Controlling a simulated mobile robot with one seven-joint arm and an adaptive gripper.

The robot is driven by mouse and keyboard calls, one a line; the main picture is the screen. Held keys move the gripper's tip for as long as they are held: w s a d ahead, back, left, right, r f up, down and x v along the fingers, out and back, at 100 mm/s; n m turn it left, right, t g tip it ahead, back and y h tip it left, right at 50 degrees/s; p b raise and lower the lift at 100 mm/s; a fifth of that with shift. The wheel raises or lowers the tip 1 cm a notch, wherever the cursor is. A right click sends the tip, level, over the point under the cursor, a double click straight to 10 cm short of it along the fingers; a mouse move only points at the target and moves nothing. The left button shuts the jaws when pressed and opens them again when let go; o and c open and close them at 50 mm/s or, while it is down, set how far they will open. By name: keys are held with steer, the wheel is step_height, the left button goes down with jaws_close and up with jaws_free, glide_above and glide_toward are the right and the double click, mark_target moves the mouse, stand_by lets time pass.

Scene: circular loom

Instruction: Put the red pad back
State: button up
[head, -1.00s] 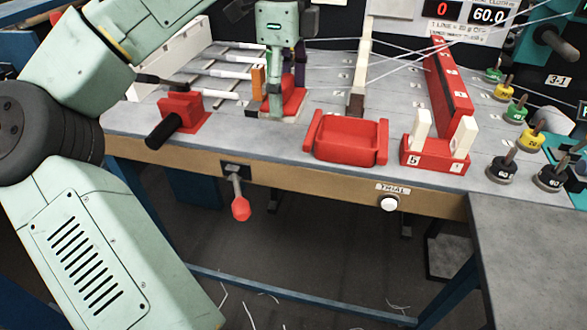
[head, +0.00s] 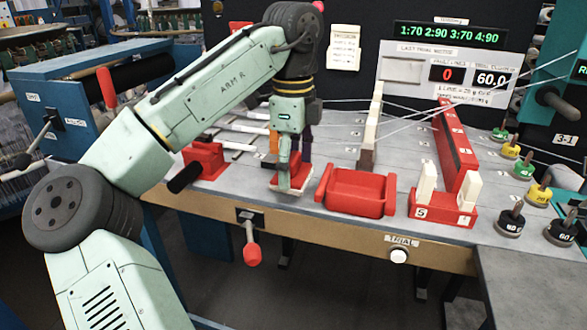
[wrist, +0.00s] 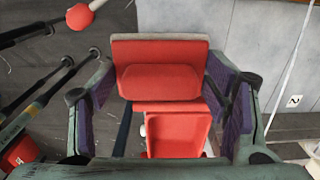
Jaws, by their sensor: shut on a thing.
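The red pad (head: 296,177), with a pale backing along its lower edge, is near the table's front edge in the head view. My gripper (head: 290,174) points down and is shut on it. In the wrist view the red pad (wrist: 160,82) lies between my two purple-lined fingers. A red recessed piece (wrist: 178,135) shows just below the pad there; I cannot tell whether they touch. My fingers hide part of the pad in the head view.
A red tray (head: 357,192) stands close to the right of the gripper. A red block with a black handle (head: 203,160) is to the left. A red-knobbed lever (head: 252,254) hangs at the front. A red slotted holder (head: 440,213) and several weights (head: 510,222) stand farther right.

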mark_target(294, 173)
steer(key=w, duration=0.2)
steer(key=shift+w+d+f, duration=0.1)
steer(key=shift+w, duration=0.3)
steer(key=shift+w+f+p, duration=0.1)
steer(key=shift+f+p, duration=0.35)
steer(key=shift+f, duration=1.35)
steer(key=shift+f, duration=0.15)
steer(key=o, duration=1.1)
step_height(294, 173, up, 12)
steer(key=shift+r+p, duration=0.2)
steer(key=shift+p, duration=0.45)
